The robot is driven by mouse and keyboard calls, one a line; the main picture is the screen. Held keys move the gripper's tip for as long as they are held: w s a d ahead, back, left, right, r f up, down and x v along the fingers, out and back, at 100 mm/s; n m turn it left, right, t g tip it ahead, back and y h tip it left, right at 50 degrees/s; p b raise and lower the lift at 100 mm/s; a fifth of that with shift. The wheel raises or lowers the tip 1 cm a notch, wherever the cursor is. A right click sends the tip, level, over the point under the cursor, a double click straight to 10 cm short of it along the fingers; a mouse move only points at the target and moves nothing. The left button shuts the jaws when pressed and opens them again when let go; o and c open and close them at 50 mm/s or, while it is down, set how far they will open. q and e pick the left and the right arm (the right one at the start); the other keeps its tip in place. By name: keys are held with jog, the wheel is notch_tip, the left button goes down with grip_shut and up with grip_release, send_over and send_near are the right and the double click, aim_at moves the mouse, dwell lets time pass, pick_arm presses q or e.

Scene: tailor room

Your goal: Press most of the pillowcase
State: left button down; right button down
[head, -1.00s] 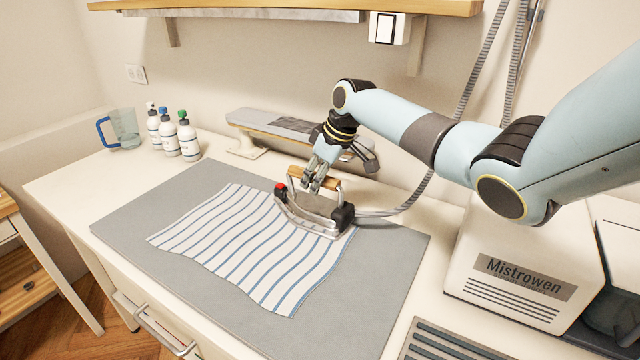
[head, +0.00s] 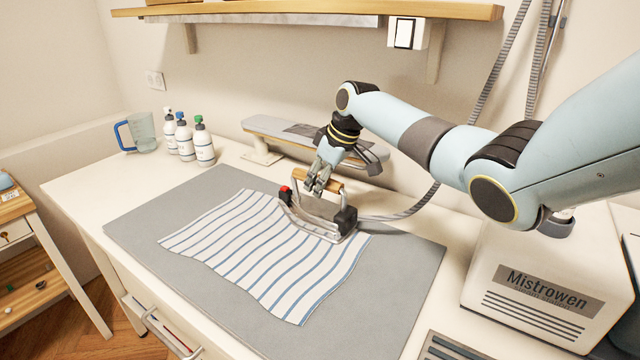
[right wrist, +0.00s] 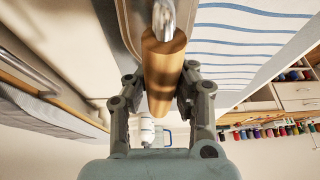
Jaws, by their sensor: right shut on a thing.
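The blue-and-white striped pillowcase (head: 265,255) lies spread on the grey pressing mat (head: 160,225); its stripes also fill the upper right of the right wrist view (right wrist: 250,45). My right gripper (head: 316,186) is shut on the wooden handle of the iron (head: 325,222). The wooden handle (right wrist: 163,70) sits between both fingers in the right wrist view. The iron is at the pillowcase's back right edge and covers part of it. I cannot tell whether its sole touches the cloth. My left gripper is not in view.
A small sleeve board (head: 275,130) stands behind the iron. Several white bottles (head: 204,148) and a clear jug (head: 142,132) stand at the back left. A hose (head: 408,212) runs from the iron towards the Mistrowen unit (head: 540,280) at right.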

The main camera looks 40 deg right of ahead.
aim_at(291, 171)
jog(key=shift+w+r, duration=0.15)
jog(key=shift+w, duration=0.05)
jog(key=shift+w+a+b, duration=0.2)
jog(key=shift+w+b, duration=0.45)
jog(key=shift+w+a+b, duration=0.2)
jog(key=shift+w+b, duration=0.45)
jog(key=shift+w, duration=0.05)
jog(key=shift+w+a+b, duration=0.2)
jog(key=shift+w+b, duration=0.45)
jog(key=shift+w+a+b, duration=0.25)
jog(key=shift+w+b, duration=0.55)
jog(key=shift+b, duration=0.05)
jog(key=shift+w+a+b, duration=0.2)
jog(key=shift+w+b, duration=0.55)
jog(key=shift+b, duration=0.05)
jog(key=shift+w, duration=0.1)
jog(key=shift+w+a+b, duration=0.3)
jog(key=shift+w+b, duration=0.65)
jog(key=shift+b, duration=0.55)
jog(key=shift+w+a+b, duration=0.25)
jog(key=shift+w+b, duration=0.7)
jog(key=shift+b, duration=0.5)
jog(key=shift+w+a+b, duration=0.3)
jog(key=shift+w+b, duration=0.55)
jog(key=shift+b, duration=1.05)
jog(key=shift+w+a+b, duration=0.25)
jog(key=shift+w+b, duration=0.6)
jog(key=shift+b, duration=1.05)
